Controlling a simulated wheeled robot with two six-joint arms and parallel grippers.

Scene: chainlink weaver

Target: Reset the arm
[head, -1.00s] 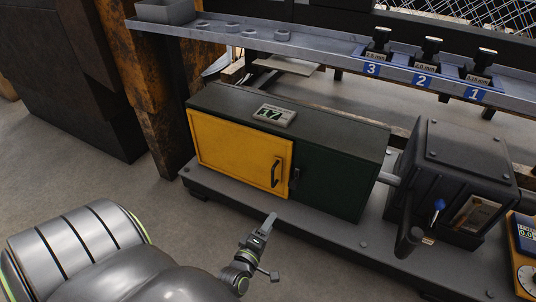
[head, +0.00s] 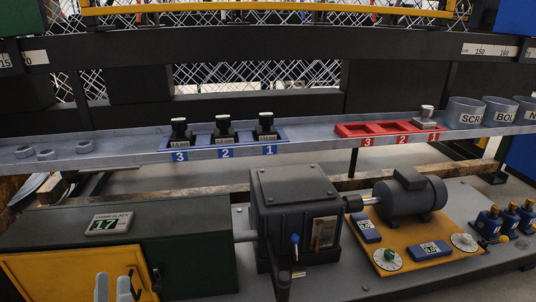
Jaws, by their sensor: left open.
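My left gripper (head: 112,287) shows at the bottom left of the head view. Its two pale fingers point up and stand apart, with nothing visible between them. It is in front of the yellow door (head: 72,272) of the dark green cabinet (head: 190,262), beside the door's black handle. I cannot tell whether it touches the door. The rest of the left arm is below the picture edge. My right gripper is not in view.
A black gearbox (head: 293,200) and a grey motor (head: 408,196) stand right of the cabinet. Blue numbered slots (head: 224,150) hold black pieces on the shelf. A red numbered rack (head: 385,134) and grey cups (head: 464,113) are farther right. Small blue bottles (head: 488,221) stand at far right.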

